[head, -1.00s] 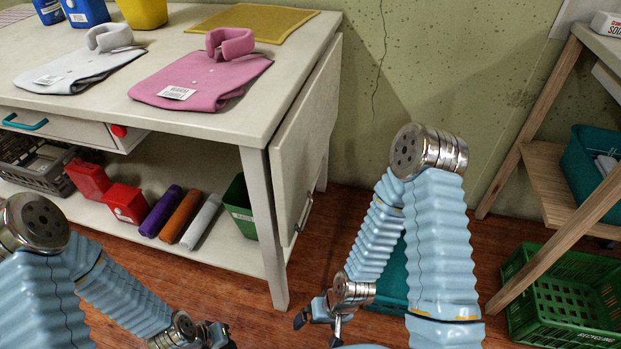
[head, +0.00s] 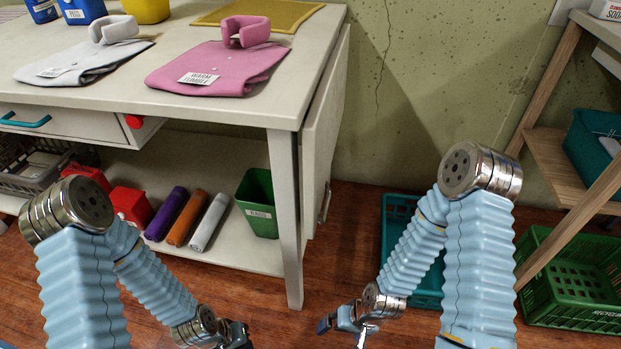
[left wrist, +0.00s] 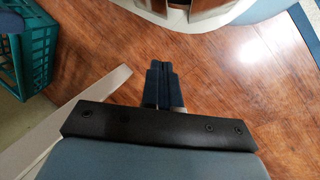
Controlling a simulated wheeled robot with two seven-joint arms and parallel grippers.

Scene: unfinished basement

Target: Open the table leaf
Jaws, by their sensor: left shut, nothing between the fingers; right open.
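The white table's drop leaf (head: 324,125) hangs down folded at the right end of the table (head: 232,106). A metal handle (head: 325,203) sits low on the leaf's outer face. My right gripper (head: 342,324) is open and empty, low over the floor, to the right of and below the handle, apart from it. My left gripper (head: 236,335) is at the bottom of the head view, in front of the table's lower shelf. In the left wrist view its fingers (left wrist: 160,80) are shut with nothing between them, above the wooden floor.
A teal crate (head: 397,215) stands on the floor right of the leaf. A green crate (head: 570,285) and a wooden shelf unit (head: 545,150) stand farther right.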

